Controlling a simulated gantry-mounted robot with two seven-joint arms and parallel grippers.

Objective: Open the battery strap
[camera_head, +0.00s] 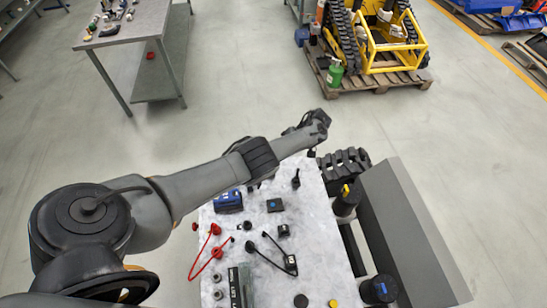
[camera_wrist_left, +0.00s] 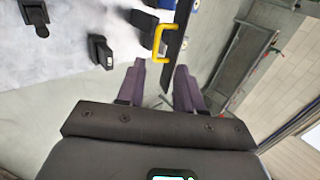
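My left arm reaches across the head view from the left, and its wrist (camera_head: 316,128) is over the far end of the white tabletop; its fingers are hard to make out there. In the left wrist view my left gripper (camera_wrist_left: 160,82) has two purple fingers apart with nothing between them. A yellow handle (camera_wrist_left: 166,38) on a dark bar lies just beyond the fingertips. A black strap-like piece (camera_wrist_left: 36,16) lies on the white surface at the upper left. I cannot tell for sure which part is the battery strap. My right gripper is not in view.
The white tabletop (camera_head: 318,235) holds a blue box (camera_head: 228,201), a red cable (camera_head: 206,258), a black cable (camera_head: 272,258) and several small parts. A grey slab (camera_head: 410,235) stands along its right side. A yellow tracked carrier (camera_head: 385,45) sits on a pallet behind. The floor between is clear.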

